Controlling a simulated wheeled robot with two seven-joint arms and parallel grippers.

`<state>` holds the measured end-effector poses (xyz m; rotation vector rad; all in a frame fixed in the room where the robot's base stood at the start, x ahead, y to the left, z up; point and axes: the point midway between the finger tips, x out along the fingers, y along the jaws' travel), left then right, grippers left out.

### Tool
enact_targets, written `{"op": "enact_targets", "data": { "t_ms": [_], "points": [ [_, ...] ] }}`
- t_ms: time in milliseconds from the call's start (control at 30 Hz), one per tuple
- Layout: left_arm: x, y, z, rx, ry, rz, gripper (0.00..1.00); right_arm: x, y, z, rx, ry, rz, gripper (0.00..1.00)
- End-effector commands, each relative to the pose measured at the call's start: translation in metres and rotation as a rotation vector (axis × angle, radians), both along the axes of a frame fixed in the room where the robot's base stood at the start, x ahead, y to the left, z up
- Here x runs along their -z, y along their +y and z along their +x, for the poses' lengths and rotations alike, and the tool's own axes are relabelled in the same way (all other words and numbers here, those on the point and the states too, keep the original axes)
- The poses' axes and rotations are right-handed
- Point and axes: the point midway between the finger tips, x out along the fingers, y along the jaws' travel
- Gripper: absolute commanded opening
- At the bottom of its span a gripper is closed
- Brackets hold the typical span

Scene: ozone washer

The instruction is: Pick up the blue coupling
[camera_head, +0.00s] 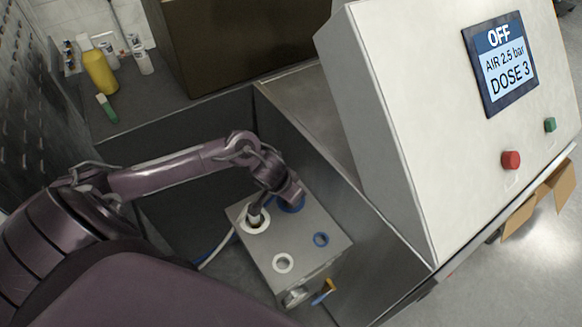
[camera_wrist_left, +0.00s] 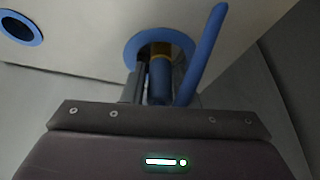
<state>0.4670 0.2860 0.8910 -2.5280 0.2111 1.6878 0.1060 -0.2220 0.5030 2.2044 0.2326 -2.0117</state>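The blue coupling (camera_wrist_left: 160,80) shows in the left wrist view, below a brass-coloured part inside a large blue ring. The ring (camera_wrist_left: 150,48) is on a pale grey box (camera_head: 300,235), and a blue hose-like piece (camera_wrist_left: 204,55) rises beside the coupling. My left gripper (camera_wrist_left: 159,88) has its fingers close on both sides of the coupling. Whether they press on it cannot be made out. In the head view my left gripper (camera_head: 288,197) is over the far blue ring, and my wrist hides the coupling. My right gripper is in neither view.
The box stands in a grey basin beside a sloped control panel (camera_head: 400,110) with a screen. The box also has white rings (camera_head: 283,262) and a small blue ring (camera_head: 321,240). A dark grey fitting (camera_head: 255,212) stands in another white ring. A yellow bottle (camera_head: 99,72) stands at the far left.

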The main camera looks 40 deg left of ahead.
Motion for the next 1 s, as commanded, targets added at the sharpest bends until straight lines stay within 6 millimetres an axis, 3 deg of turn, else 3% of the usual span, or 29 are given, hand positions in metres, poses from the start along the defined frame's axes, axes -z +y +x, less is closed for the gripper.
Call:
{"op": "enact_targets", "data": {
  "t_ms": [33, 200, 467, 667, 867, 1000],
  "points": [
    [0.0, 0.0, 0.0, 0.0, 0.0, 0.0, 0.2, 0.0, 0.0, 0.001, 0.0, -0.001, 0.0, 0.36],
    [0.0, 0.0, 0.0, 0.0, 0.0, 0.0, 0.0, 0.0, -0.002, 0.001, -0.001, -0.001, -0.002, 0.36],
    [-0.001, 0.0, 0.0, 0.0, 0.0, 0.0, 0.0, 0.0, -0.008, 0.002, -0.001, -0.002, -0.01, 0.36],
    [-0.014, 0.0, 0.001, 0.001, -0.003, -0.001, 0.0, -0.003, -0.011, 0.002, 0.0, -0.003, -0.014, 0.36],
    [-0.053, -0.001, 0.002, 0.003, -0.007, -0.001, 0.0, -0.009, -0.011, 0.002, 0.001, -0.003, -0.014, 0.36],
    [-0.095, 0.0, 0.002, 0.003, -0.008, 0.002, 0.0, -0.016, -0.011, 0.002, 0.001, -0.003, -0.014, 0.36]
  ]
}}
